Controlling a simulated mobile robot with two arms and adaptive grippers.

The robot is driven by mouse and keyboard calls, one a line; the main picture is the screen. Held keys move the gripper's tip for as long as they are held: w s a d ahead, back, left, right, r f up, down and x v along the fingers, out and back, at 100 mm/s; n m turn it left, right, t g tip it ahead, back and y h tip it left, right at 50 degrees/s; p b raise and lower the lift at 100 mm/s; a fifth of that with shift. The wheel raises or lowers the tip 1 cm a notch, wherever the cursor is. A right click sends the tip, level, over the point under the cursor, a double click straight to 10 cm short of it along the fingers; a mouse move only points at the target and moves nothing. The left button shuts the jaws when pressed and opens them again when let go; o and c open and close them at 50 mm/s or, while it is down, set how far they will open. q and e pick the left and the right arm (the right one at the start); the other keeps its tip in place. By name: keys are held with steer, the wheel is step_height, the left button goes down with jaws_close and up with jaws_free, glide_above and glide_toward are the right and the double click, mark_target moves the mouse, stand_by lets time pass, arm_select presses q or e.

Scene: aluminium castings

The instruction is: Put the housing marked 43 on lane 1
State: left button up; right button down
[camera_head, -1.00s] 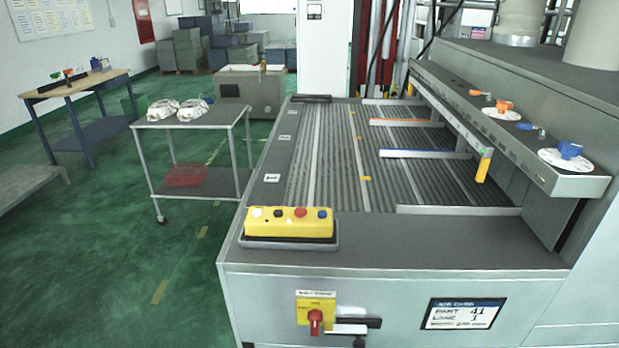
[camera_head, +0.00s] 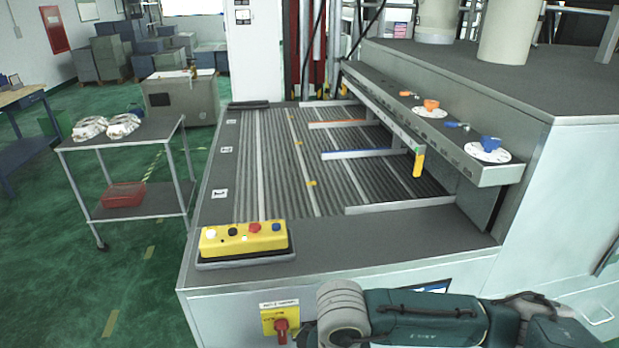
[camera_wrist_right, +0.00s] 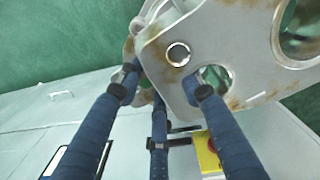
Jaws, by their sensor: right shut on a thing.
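In the right wrist view my right gripper (camera_wrist_right: 165,90) has its blue fingers shut on a pale metal housing (camera_wrist_right: 215,45) with round holes and brownish stains. No number shows on it. In the head view my right arm crosses the bottom right; its gripper and the housing are out of that view. The ribbed lane bed (camera_head: 275,165) has light dividers, and small white labels (camera_head: 219,194) along its left edge, too small to read. No housing lies on the bed. Two pale castings (camera_head: 90,128) (camera_head: 124,125) lie on the cart at left, their marks unreadable. My left gripper is not in view.
A yellow button box (camera_head: 243,238) sits on the bed's front left ledge. The cart (camera_head: 135,134) stands left. The job card (camera_head: 432,287) is mostly covered by my arm.

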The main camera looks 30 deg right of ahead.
steer(key=r+p, duration=0.2)
steer(key=r, duration=0.1)
steer(key=r+p, duration=0.1)
steer(key=shift+w+a+r, duration=0.2)
steer(key=shift+a+r, duration=0.1)
steer(key=shift+a, duration=0.1)
arm_select(q)
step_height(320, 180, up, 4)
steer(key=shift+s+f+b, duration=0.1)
steer(key=shift+b, duration=0.35)
arm_select(e)
steer(key=shift+w+a+f, duration=0.15)
steer(key=shift+f, duration=0.1)
steer(key=shift+f, duration=0.1)
steer(key=shift+d, duration=0.2)
